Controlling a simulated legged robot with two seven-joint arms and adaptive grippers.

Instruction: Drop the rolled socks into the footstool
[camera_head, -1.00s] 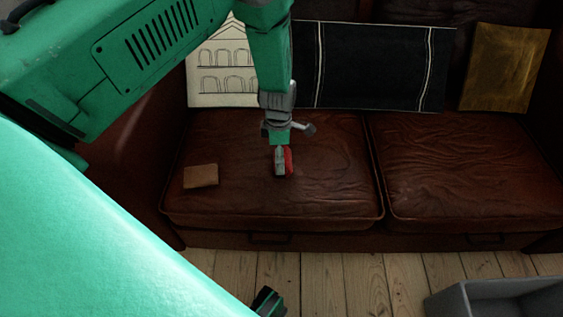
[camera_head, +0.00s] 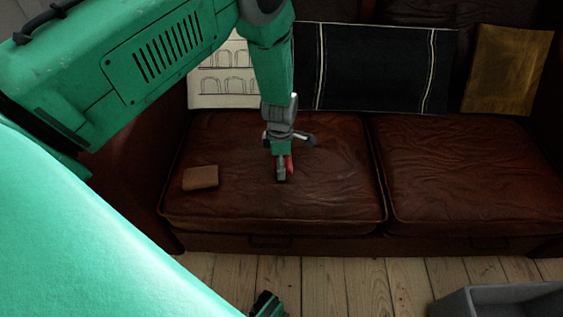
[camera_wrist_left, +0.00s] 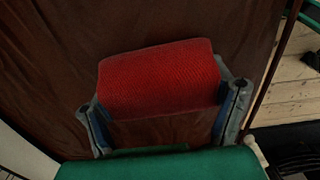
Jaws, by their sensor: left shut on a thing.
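The rolled socks (camera_wrist_left: 158,78) are a red knitted roll, held between the two fingers of my left gripper in the left wrist view. In the head view my left gripper (camera_head: 282,169) points down over the left sofa cushion, and only a sliver of the red socks (camera_head: 289,163) shows beside its fingers. I cannot tell whether the socks touch the cushion. A grey open box (camera_head: 497,293), which looks like the footstool, stands on the floor at the bottom right, cut off by the picture edge. Its inside is mostly out of view.
A brown leather sofa (camera_head: 460,185) has cream, dark striped and gold cushions along its back. A small brown block-like object (camera_head: 200,177) lies left of my gripper. Bare floorboards (camera_head: 370,285) run between the sofa front and the grey box.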

